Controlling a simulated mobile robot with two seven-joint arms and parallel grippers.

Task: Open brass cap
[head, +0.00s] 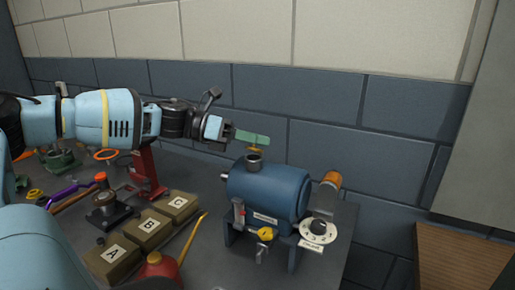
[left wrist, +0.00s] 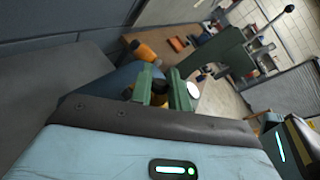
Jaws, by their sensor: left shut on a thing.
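The blue casing (head: 268,192) stands on a bench, with a short dark neck (head: 254,163) on its top. The brass cap (head: 254,149) shows as a small yellow piece right above the neck. I cannot tell whether the cap still touches the neck. My right gripper is not in view.
Boxes marked A, B and C (head: 146,229) stand left of the casing. A red can with a yellow spout (head: 161,268) is in front. A white dial (head: 318,232) and an orange cylinder (head: 331,180) are on the right. A brick wall stands behind.

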